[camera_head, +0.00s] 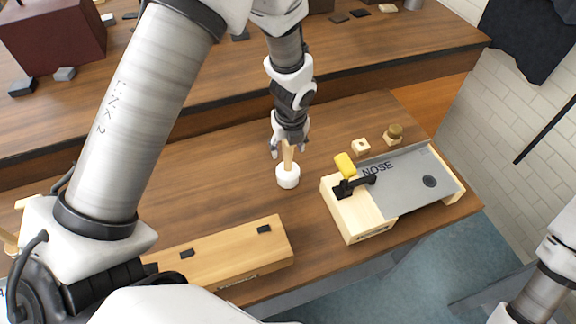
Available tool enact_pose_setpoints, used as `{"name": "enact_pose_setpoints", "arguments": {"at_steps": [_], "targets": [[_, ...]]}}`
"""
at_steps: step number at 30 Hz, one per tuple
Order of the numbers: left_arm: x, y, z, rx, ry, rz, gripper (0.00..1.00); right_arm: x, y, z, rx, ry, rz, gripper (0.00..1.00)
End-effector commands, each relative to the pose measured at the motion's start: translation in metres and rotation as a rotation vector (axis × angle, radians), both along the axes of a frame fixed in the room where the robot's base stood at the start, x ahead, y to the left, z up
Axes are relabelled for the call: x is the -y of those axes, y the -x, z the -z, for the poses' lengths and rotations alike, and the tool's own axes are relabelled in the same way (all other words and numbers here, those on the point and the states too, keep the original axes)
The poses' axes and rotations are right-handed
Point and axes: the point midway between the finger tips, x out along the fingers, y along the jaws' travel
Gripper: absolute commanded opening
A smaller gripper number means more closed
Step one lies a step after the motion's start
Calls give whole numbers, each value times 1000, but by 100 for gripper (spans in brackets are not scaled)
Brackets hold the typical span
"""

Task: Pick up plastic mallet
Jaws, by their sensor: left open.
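The plastic mallet (288,178) has a white head and a light wooden handle. It stands upright on its head on the brown wooden table, near the middle of the picture. My left gripper (289,148) points down from above at the handle's upper part, with its fingers apart on either side of it. The fingers partly hide the top of the handle, and I cannot tell whether they touch it. My right gripper is out of the picture; only part of my right arm shows at the lower right.
Right of the mallet is a wooden fixture (356,216) with a grey plate marked NOSE (405,178) and a yellow-handled clamp (345,166). Small wooden blocks (361,147) lie behind it. A long wooden block (225,257) lies in front. Bare table (225,175) is left of the mallet.

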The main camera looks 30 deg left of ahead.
Motion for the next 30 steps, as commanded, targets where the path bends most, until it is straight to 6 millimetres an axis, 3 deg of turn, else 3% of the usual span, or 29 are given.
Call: {"name": "enact_pose_setpoints", "arguments": {"at_steps": [3,9,10,12,15,25,30], "targets": [[-2,-2,17,-1,1,-1,57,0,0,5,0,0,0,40],[-3,-2,17,2,2,-2,57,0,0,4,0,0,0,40],[-2,-2,17,2,2,-2,53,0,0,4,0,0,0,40],[-2,-2,17,1,1,-2,29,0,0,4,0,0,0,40],[-2,-2,17,1,1,-1,0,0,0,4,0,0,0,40],[-3,-2,15,2,1,-1,0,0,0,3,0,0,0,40],[-3,-3,-12,5,1,-1,0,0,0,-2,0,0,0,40]]}}
